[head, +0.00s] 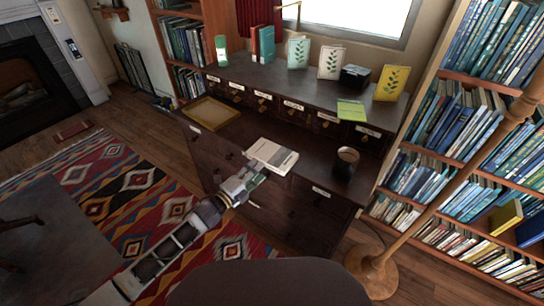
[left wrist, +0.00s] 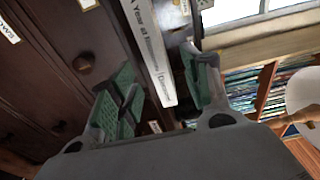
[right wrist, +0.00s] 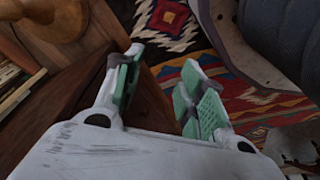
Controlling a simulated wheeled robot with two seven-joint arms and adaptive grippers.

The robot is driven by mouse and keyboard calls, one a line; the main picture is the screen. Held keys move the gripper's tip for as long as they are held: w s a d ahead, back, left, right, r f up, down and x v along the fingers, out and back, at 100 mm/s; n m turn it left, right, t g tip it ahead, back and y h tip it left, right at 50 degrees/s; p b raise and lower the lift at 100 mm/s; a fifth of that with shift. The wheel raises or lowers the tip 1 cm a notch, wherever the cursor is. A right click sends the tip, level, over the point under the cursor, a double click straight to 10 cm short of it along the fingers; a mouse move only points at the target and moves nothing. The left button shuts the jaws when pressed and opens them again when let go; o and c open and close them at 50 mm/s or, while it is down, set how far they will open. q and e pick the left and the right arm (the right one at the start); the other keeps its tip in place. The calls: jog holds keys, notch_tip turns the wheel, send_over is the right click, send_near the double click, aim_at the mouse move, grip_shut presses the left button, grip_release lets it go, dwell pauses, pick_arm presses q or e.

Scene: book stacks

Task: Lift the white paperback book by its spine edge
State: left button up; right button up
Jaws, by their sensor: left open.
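The white paperback book (head: 273,156) lies flat on the dark desk top, near its front edge. My left gripper (head: 249,176) is at the book's near left side, low by the desk's front edge. In the left wrist view, the book's white spine (left wrist: 150,52) with dark lettering shows between the parted green fingers of the left gripper (left wrist: 163,82). The fingers are open, and I cannot tell whether either touches the book. My right gripper (right wrist: 156,90) shows only in the right wrist view, open and empty above the floor.
A dark mug (head: 346,162) stands right of the book on the desk (head: 235,146). A shallow wooden tray (head: 212,112) lies to the left. A wooden pole stand (head: 372,268) is at the right.

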aim_at(272, 155)
jog(key=shift+s+f, duration=0.1)
jog(key=shift+s, duration=0.05)
pick_arm(q)
jog(key=x, duration=0.3)
jog(key=b+x, duration=0.1)
jog(key=x, duration=0.1)
jog(key=shift+w+f, duration=0.15)
jog(key=shift+f, duration=0.1)
pick_arm(e)
jog(key=r, duration=0.2)
jog(key=a+r, duration=0.1)
jog(key=shift+w+r, duration=0.25)
jog(key=shift+w, duration=0.15)
jog(key=shift+s+d+f, duration=0.1)
jog(key=shift+s+f, duration=0.05)
pick_arm(q)
grip_shut()
